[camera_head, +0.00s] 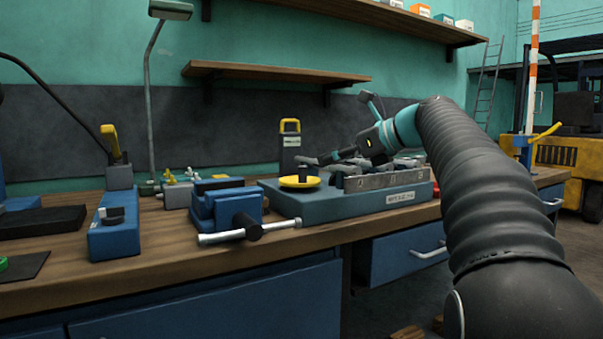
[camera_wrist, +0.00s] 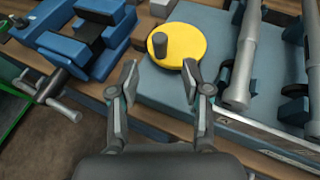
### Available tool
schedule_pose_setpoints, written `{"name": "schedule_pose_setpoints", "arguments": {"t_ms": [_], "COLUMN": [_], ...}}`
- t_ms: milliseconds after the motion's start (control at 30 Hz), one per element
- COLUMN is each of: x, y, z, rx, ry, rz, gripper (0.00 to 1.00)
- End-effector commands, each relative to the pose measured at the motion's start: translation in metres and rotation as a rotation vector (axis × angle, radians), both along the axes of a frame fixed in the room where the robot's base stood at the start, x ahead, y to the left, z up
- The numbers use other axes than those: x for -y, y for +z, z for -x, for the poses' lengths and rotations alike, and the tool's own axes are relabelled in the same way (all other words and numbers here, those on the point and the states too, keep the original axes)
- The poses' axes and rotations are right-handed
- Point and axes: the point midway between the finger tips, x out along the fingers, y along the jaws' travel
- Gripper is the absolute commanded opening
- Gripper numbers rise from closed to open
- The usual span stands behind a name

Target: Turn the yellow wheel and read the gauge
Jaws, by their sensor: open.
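The yellow wheel (camera_head: 300,182) is a flat disc with a dark upright knob, on the left end of a blue-grey base block (camera_head: 345,206) on the bench. It also shows in the wrist view (camera_wrist: 188,52), top centre. My gripper (camera_wrist: 160,78) is open and empty, its two fingers apart just short of the wheel. In the head view my gripper (camera_head: 325,160) reaches in from the right, near the wheel. A dark upright block with a yellow handle (camera_head: 290,145) stands behind the wheel and has a small label. I cannot make out a gauge dial.
A blue vise (camera_head: 226,208) with a metal bar (camera_head: 250,231) stands left of the wheel. Grey metal cylinders (camera_wrist: 240,70) lie right of the wheel on the base. A blue box (camera_head: 114,232) stands farther left. A shelf (camera_head: 275,72) hangs above the bench.

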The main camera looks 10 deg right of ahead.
Motion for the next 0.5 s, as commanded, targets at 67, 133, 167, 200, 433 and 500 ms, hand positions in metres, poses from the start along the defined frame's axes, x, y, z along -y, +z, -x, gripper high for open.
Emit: {"name": "schedule_pose_setpoints", "arguments": {"t_ms": [67,133,167,200,433,500], "x": [-0.011,-0.020,-0.023,-0.028,-0.049,-0.053], "y": [-0.008,-0.012,-0.015,-0.018,-0.030,-0.032], "z": [-0.010,-0.019,-0.023,-0.028,-0.051,-0.056], "rx": [-0.001,0.000,0.000,0.000,0.000,0.001], "ry": [0.003,0.003,0.003,0.003,0.001,0.001], "rz": [0.001,0.000,0.000,0.000,0.001,0.001], "gripper": [0.48,0.48,0.48,0.48,0.48,0.48]}}
